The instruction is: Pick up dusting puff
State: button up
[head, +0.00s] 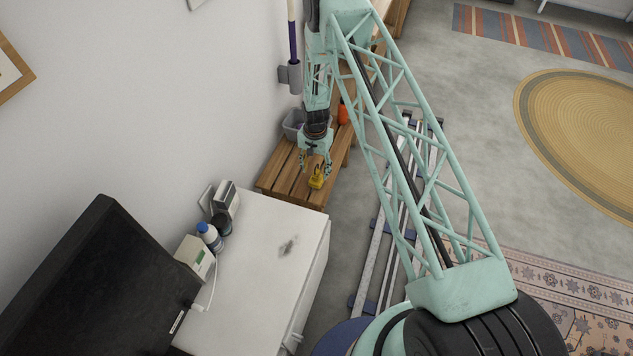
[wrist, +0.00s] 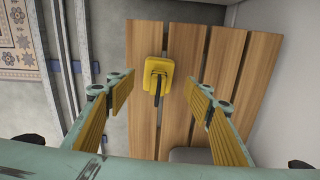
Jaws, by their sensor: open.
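The dusting puff, which I take to be the yellow pad with a dark handle, lies on the slatted wooden bench; it shows in the wrist view (wrist: 165,68) and in the head view (head: 316,181). Its dark handle points toward my gripper in the wrist view. My gripper (head: 315,164) is over the bench. In the wrist view its fingers (wrist: 159,92) are open, one on each side of the puff's handle, with nothing held. The exact height gap cannot be told.
The wooden bench (head: 280,172) runs along the wall. A grey bin (head: 292,122) and an orange bottle (head: 343,113) stand farther back on it. In front is a white cabinet (head: 265,285) with a dark smudge (head: 288,245), bottles (head: 207,234) and a black monitor (head: 95,285).

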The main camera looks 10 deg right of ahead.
aim_at(316, 177)
jog(key=shift+f, duration=0.15)
jog(key=shift+d+f+b, duration=0.15)
jog(key=shift+f+b, duration=0.45)
jog(key=shift+f, duration=1.9)
jog(key=shift+c, duration=0.7)
jog(key=c, duration=0.8)
